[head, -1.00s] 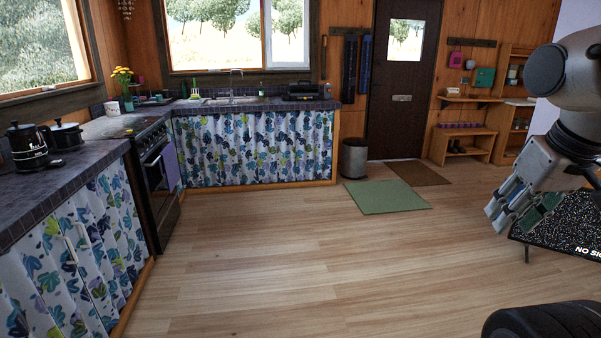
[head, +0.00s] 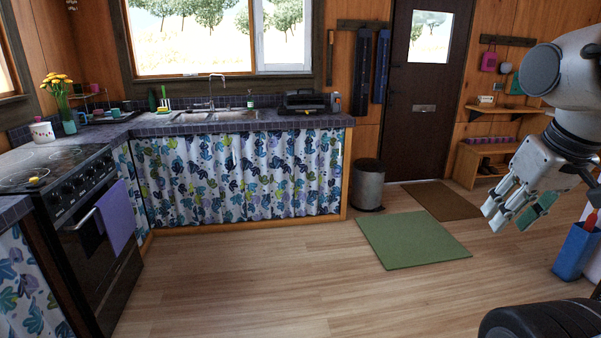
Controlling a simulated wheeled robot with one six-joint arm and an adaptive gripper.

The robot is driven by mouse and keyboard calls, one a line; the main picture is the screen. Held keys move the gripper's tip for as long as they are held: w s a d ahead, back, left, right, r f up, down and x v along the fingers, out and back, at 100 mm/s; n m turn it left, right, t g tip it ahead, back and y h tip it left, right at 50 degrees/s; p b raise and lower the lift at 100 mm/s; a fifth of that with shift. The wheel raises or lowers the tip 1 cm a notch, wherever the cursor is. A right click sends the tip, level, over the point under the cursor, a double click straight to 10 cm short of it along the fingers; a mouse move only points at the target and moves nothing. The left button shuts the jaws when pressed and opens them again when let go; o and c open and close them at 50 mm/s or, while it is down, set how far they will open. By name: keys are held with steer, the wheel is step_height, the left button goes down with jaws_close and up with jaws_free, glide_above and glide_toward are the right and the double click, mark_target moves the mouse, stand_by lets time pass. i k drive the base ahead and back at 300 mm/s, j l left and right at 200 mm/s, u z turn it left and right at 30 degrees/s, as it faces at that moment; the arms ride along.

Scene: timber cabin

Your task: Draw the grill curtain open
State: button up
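A floral curtain (head: 240,178) in white, blue and green hangs under the sink counter in the head view. It is drawn across the full front, down to a wooden sill. A dark grill-like appliance (head: 309,102) stands on the counter above its right part. Another stretch of the floral curtain (head: 22,290) shows at the lower left, cut by the frame edge. My gripper (head: 497,214) hangs at the right of the view, well apart from the curtains. Its fingers look spread and hold nothing that I can make out.
A black stove (head: 100,240) with a purple towel (head: 116,216) stands at left. A grey bin (head: 367,186) stands beside the counter's right end. A green mat (head: 412,239) and brown mat (head: 441,200) lie before the door. A blue container (head: 575,250) is at right. The middle floor is clear.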

mark_target(332, 141)
steer(key=i, duration=2.35)
steer(key=i+z, duration=0.1)
steer(key=i, duration=0.45)
steer(key=i+j+z, duration=0.15)
steer(key=i, duration=0.4)
steer(key=i+j+z, duration=0.1)
steer(key=i, duration=0.4)
